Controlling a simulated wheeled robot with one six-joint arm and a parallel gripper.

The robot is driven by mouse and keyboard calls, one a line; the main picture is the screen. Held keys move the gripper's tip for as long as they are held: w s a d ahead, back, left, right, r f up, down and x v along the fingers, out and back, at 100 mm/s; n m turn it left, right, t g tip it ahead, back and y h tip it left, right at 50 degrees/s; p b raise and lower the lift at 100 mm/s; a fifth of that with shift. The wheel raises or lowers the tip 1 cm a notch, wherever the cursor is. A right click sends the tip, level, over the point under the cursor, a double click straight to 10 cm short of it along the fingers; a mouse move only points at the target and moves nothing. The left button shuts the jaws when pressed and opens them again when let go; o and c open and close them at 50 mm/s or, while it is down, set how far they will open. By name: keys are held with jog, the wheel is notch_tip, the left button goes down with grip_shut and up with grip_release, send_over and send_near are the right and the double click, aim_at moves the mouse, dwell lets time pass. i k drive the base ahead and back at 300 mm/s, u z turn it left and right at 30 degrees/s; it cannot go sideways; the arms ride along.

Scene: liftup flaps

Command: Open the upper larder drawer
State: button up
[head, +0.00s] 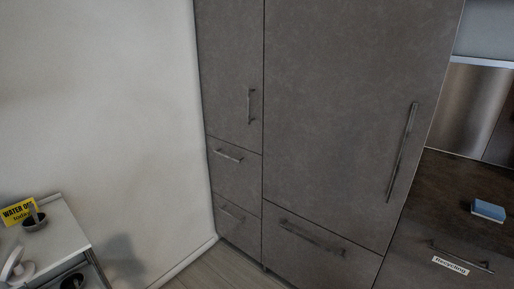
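The tall grey cabinet on the left has a door (230,70) with a vertical handle (251,107), and two drawers below it. The upper drawer (236,176) is shut, its front flush with the cabinet. Its short horizontal bar handle (228,157) is near its top edge. The lower drawer (238,228) is also shut, with a similar handle (231,214). My gripper is not in the head view.
A tall wide door (345,110) and a wide bottom drawer (315,249) stand right of the drawers, both shut. A white wall (100,100) borders the left. A counter (55,235) with a yellow sign (18,211) is lower left. A blue sponge (488,210) lies far right.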

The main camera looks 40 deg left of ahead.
aim_at(236, 172)
jog(key=i, duration=1.1)
jog(key=u, duration=2.3)
jog(key=i, duration=1.65)
